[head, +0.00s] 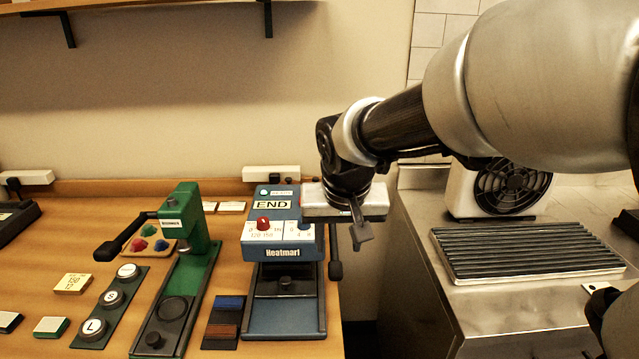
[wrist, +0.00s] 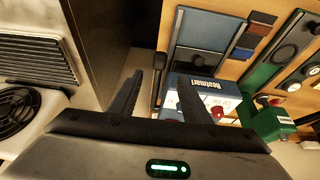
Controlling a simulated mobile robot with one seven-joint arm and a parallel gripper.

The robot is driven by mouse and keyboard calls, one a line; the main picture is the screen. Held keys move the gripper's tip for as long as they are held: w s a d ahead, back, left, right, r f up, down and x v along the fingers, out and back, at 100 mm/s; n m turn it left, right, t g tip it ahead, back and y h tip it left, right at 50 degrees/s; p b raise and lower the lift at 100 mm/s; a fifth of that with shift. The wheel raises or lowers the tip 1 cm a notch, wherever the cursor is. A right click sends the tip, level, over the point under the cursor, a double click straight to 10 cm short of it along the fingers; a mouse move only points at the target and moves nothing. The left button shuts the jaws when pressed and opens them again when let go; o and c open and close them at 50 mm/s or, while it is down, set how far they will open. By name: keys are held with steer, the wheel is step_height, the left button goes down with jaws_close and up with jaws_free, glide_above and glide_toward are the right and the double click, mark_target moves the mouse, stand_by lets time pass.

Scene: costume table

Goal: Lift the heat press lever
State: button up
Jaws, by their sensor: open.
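The heat press (head: 284,249) is a blue machine with a "Heatmarl" label, an "END" display and a red knob, near the table's right end. Its black lever (head: 336,268) hangs down along the right side, its thick grip low. My gripper (head: 361,229) is open just right of the press head and above the lever's grip. In the wrist view my gripper (wrist: 160,78) has its two fingers apart, and the lever (wrist: 157,70) shows between their tips. I cannot tell whether a finger touches it. My wrist hides the lever's upper part in the head view.
A green press (head: 186,225) with a black handle stands to the left, with a button strip (head: 111,300) beside it. A colour swatch strip (head: 222,323) lies between the presses. A metal counter (head: 410,270) with a ribbed rack (head: 525,250) and fan unit (head: 505,187) is at right.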

mark_target(336, 268)
steer(key=b+x, duration=0.1)
steer(key=x, duration=1)
steer(key=shift+w+f+b, duration=0.2)
steer(key=shift+f+b, duration=0.1)
steer(key=shift+b, duration=0.05)
steer(key=shift+c, duration=0.5)
jaws_close()
